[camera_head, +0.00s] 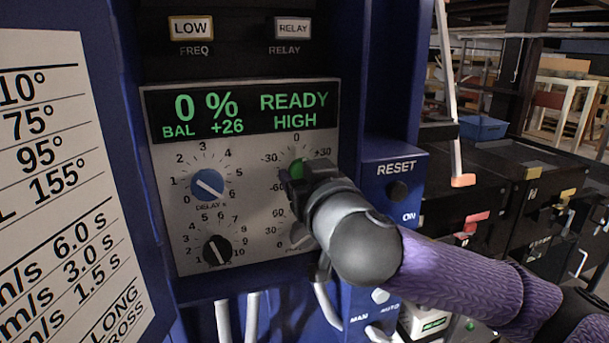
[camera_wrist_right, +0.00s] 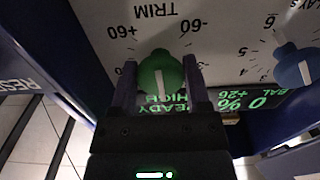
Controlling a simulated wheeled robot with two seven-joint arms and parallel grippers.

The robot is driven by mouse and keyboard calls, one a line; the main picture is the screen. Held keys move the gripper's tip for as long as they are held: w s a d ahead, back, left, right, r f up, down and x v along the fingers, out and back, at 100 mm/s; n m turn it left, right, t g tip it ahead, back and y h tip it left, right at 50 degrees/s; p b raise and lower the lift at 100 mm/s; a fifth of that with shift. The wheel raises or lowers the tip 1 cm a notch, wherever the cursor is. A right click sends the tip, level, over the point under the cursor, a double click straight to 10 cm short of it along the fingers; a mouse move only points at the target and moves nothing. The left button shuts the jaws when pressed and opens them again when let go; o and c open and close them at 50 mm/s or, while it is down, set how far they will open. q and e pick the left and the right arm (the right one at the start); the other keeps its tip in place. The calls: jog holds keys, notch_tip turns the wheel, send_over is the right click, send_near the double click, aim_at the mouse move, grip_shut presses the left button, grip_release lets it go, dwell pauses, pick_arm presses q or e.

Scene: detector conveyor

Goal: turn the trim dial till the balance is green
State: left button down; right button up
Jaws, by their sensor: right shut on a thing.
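The green trim dial (camera_head: 296,169) is on the white control panel in the head view, mostly hidden behind my right gripper (camera_head: 308,176). In the right wrist view the trim dial (camera_wrist_right: 159,78) sits between the two fingers of my right gripper (camera_wrist_right: 157,80), which is shut on it. A white pointer line crosses its face, and the scale around it has -60 and +60 marks. The display (camera_head: 240,108) reads 0 %, BAL +26, READY and HIGH, all in green letters. My left gripper is out of view.
A blue delay dial (camera_head: 207,185) and a black dial (camera_head: 217,250) are left of the trim dial. Another dial below is partly hidden by my arm. A RESET button (camera_head: 397,191) is to the right. A printed chart (camera_head: 60,190) stands at left.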

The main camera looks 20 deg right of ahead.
jog(key=n, duration=0.2)
jog(key=shift+r+n+p, duration=0.1)
jog(key=shift+n+p, duration=0.2)
jog(key=shift+n, duration=0.1)
jog(key=n+p, duration=0.1)
jog(key=n, duration=0.1)
jog(key=shift+n, duration=0.4)
jog(key=n+p, duration=0.2)
jog(key=n, duration=0.3)
jog(key=shift+d+n, duration=0.1)
jog(key=shift+n, duration=0.3)
jog(key=o, duration=1.3)
